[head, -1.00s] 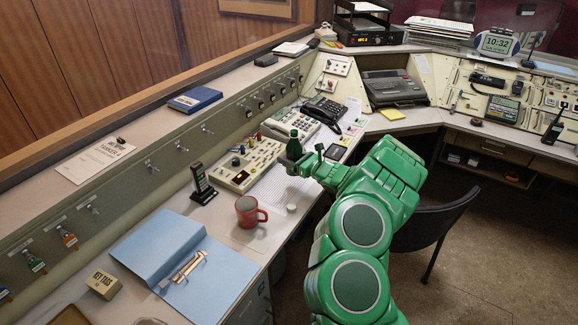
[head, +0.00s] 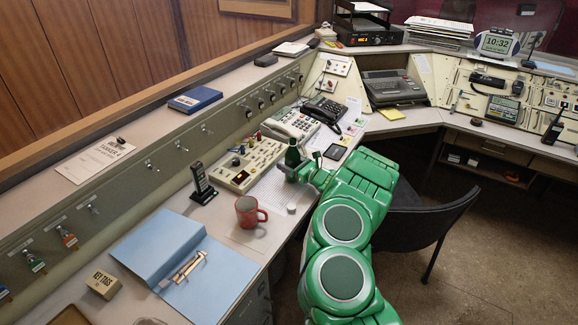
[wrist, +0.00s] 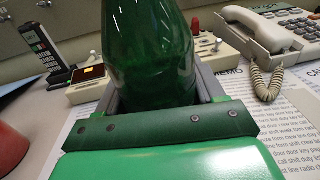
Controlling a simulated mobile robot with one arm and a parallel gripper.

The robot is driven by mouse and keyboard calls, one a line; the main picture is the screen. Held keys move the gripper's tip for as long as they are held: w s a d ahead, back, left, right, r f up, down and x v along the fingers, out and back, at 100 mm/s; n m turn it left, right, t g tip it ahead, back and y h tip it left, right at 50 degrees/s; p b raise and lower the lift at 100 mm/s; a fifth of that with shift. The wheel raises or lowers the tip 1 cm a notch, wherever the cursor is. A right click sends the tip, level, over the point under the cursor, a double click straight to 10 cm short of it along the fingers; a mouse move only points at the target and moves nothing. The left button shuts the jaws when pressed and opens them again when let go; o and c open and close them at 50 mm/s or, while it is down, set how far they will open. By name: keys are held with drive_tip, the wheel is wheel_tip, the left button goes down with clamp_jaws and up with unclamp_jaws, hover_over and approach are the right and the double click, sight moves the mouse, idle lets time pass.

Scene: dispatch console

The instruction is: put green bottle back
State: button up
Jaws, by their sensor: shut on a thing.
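The green bottle (head: 292,155) is dark green glass and looks upright over the printed sheets in the middle of the left-hand desk. In the wrist view the bottle (wrist: 148,50) fills the upper middle, with its top out of frame. My gripper (head: 291,170) is shut on the bottle; in the wrist view its grey fingers (wrist: 152,103) lie on either side of the lower part. The bottle's base is hidden behind the gripper, so I cannot tell whether it touches the desk.
A red mug (head: 247,211) stands left of my gripper, with a small white cap-like disc (head: 292,208) nearby. A button panel (head: 245,165), a handheld phone on its stand (head: 202,184) and a desk phone (head: 291,124) stand around the sheets. A dark chair (head: 425,230) is at the right.

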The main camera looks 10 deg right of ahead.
drive_tip(key=shift+f, duration=0.45)
drive_tip(key=shift+f, duration=0.1)
drive_tip(key=o, duration=1.1)
drive_tip(key=shift+o, duration=0.2)
drive_tip(key=shift+s+d, duration=0.25)
drive_tip(key=shift+s, duration=0.05)
drive_tip(key=v, duration=1.1)
drive_tip(key=shift+s, duration=0.15)
